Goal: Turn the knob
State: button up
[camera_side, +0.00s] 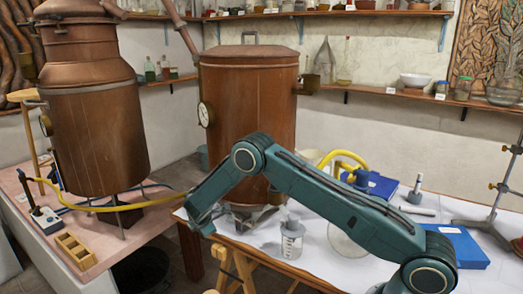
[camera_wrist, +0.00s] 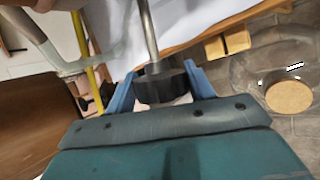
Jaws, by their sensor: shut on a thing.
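A dark, ridged knob (camera_wrist: 162,86) sits at the end of a grey metal rod (camera_wrist: 148,35) in the wrist view. My gripper (camera_wrist: 159,74) has one blue finger on each side of the knob and is shut on it. The dark palm hides the near side of the knob. In the side view, my arm bends down in front of the middle copper vessel (camera_side: 255,95). The knob and the fingertips cannot be made out there.
A second copper vessel (camera_side: 95,130) stands on the pink-topped table (camera_side: 110,235) at left. On the white table, a glass bottle (camera_side: 292,238) stands close to my arm, with a blue box (camera_side: 460,247) and a metal stand (camera_side: 503,190) to the right.

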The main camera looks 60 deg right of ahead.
jog(key=t+h, duration=0.1)
jog(key=t, duration=0.1)
jog(key=m+t, duration=0.1)
jog(key=t, duration=0.2)
jog(key=shift+s+a+f+h, duration=0.1)
jog(key=shift+f+h, duration=0.1)
jog(key=shift+h, duration=0.2)
jog(key=shift+m+t+h, duration=0.6)
jog(key=shift+t, duration=0.8)
jog(key=o, duration=1)
jog(key=shift+v, duration=6)
jog(key=shift+f, duration=0.15)
